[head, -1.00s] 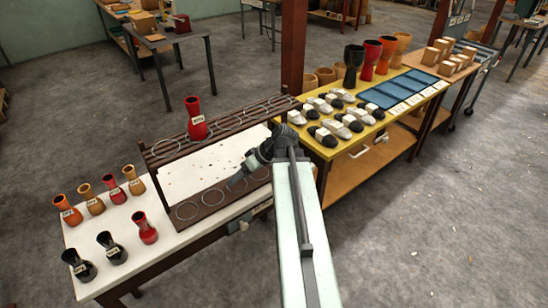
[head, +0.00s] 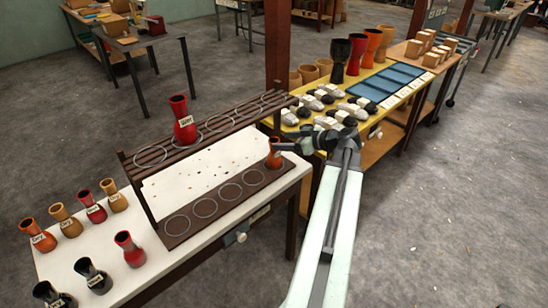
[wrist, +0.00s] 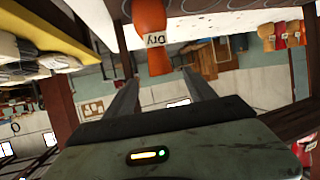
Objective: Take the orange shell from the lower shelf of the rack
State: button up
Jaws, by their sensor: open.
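The orange shell (head: 273,158) stands upright on the right end of the rack's dark lower shelf (head: 222,199), partly hidden behind my gripper (head: 284,147) in the head view. My gripper is beside the shell's upper part, on its right. In the wrist view, which is upside down, the orange shell (wrist: 151,28) with a "Dry" label appears between the tips of my open gripper (wrist: 151,62). I cannot tell whether the fingers touch it. The lower shelf's other ring places are empty.
A red shell (head: 183,119) stands on the rack's upper shelf (head: 213,131), above and left of the orange one. Several labelled shells stand on the white table (head: 75,240) at left. The yellow table (head: 340,87) with black and grey pieces lies close behind my arm.

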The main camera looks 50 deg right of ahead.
aim_at(276, 141)
jog(key=b+x, duration=0.2)
jog(key=x, duration=0.3)
grip_shut()
